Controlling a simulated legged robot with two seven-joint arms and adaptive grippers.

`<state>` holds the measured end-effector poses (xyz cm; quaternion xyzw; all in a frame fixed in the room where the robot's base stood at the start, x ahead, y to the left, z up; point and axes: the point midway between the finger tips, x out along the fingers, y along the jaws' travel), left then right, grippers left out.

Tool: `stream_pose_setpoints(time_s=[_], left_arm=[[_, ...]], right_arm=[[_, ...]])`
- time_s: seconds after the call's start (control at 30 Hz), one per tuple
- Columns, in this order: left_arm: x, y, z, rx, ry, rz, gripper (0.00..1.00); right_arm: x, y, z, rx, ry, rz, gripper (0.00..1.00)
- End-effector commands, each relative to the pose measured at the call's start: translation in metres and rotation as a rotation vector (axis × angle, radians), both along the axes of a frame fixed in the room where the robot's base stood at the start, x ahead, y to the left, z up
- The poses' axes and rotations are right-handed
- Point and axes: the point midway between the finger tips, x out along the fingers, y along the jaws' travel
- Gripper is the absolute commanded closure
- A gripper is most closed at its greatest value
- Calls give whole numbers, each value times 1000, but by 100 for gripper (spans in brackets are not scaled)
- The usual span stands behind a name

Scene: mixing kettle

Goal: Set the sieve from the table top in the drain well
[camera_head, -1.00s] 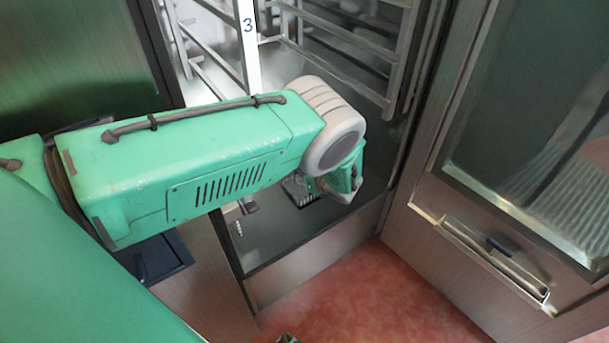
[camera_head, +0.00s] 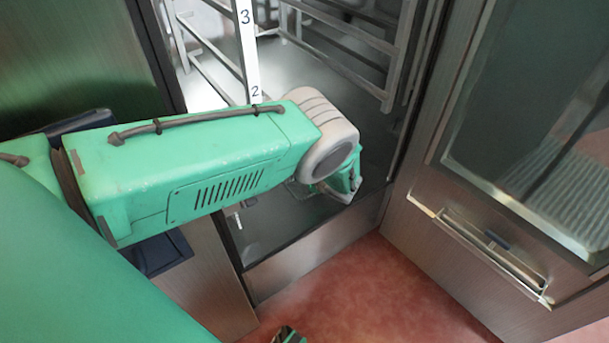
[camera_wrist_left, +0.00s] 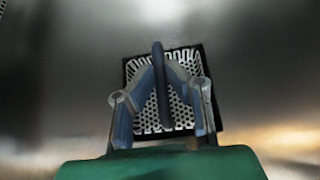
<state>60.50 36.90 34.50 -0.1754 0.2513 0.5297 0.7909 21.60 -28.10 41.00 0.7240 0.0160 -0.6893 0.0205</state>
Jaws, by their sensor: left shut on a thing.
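My left gripper (camera_head: 338,186) reaches down to the metal floor of an open cabinet. In the left wrist view the gripper (camera_wrist_left: 161,75) is shut on the dark bar handle of the sieve (camera_wrist_left: 150,121). The sieve is a square, pale perforated metal basket. It lies within the dark square outline of the drain well (camera_wrist_left: 204,54), roughly aligned with it. I cannot tell whether it is fully seated. In the head view the gripper and wrist mostly hide the sieve and well. A small green and dark part at the bottom edge may belong to my right arm; its jaws do not show.
Metal rack rails (camera_head: 345,65) and a numbered white post (camera_head: 247,45) stand inside the cabinet behind my arm. The cabinet's front sill (camera_head: 318,245) borders the red floor (camera_head: 370,295). An open door with a glass pane (camera_head: 535,130) stands at the right.

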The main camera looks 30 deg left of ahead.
Motion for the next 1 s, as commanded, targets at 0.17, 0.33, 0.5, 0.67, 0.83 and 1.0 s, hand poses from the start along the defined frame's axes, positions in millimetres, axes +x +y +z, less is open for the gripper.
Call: stream_pose_setpoints(time_s=[0.17,0.33,0.5,0.67,0.83,1.0], left_arm=[[0,-1,-1,1,0,0,100],[0,-2,-4,0,0,0,100],[-1,-3,-6,-2,1,1,100],[-1,-4,-7,-4,3,0,100],[-2,-4,-8,-6,5,0,79],[-1,-4,-7,-3,3,0,65]], right_arm=[[0,0,0,0,0,0,56],[0,0,0,0,0,0,56],[0,0,0,0,0,0,56],[0,0,0,0,0,0,56],[0,0,0,0,0,0,56],[0,0,0,0,0,0,56]])
